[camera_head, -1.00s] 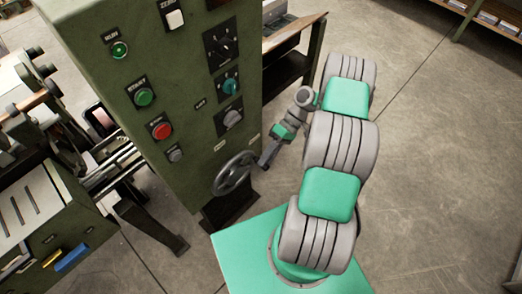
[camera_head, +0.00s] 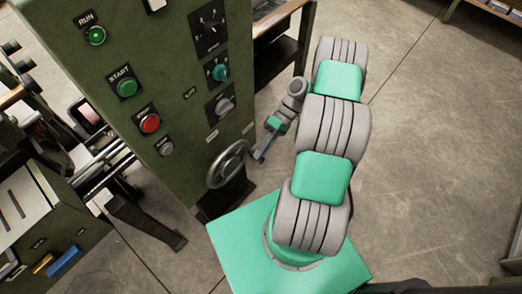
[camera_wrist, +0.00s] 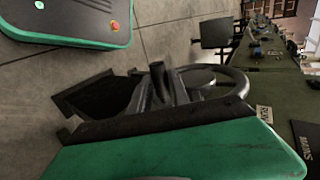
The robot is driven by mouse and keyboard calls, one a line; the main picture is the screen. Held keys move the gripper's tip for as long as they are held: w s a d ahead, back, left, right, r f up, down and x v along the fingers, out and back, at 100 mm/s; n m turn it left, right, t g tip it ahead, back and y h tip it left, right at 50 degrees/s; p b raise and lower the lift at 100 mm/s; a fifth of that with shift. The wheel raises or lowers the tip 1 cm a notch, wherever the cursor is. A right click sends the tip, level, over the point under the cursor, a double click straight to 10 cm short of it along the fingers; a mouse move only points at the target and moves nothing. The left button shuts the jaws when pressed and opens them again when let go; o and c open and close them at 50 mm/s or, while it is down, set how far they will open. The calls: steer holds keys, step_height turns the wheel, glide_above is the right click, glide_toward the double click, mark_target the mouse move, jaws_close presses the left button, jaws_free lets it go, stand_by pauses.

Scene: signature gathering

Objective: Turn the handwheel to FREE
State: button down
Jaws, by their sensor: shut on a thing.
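The dark grey handwheel (camera_head: 228,164) sits low on the front of the green machine cabinet. In the wrist view its round rim (camera_wrist: 243,79) and hub show beyond the fingers. My gripper (camera_head: 257,157) is at the wheel's right side in the head view. In the wrist view my gripper (camera_wrist: 162,85) is shut on the handwheel at its near side; the exact contact is partly hidden by the fingers. Two small pale plates, left (camera_head: 212,136) and right (camera_head: 247,128), sit above the wheel, too small to read in the head view.
Above the wheel are a grey knob (camera_head: 225,105), a teal knob (camera_head: 220,72), a red button (camera_head: 150,123) and a green START button (camera_head: 127,87). A bench (camera_head: 283,40) stands behind my arm. Open concrete floor lies to the right.

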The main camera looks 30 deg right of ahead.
steer(key=shift+d+f, duration=0.1)
steer(key=shift+f, duration=0.2)
steer(key=c, duration=1.4)
jaws_free()
steer(key=shift+w, duration=0.1)
steer(key=shift+o, duration=0.7)
steer(key=shift+r, duration=0.1)
steer(key=p+v, duration=0.1)
steer(key=v, duration=0.6)
steer(key=shift+d+r, duration=0.2)
steer(key=shift+d, duration=0.1)
steer(key=shift+c, duration=0.2)
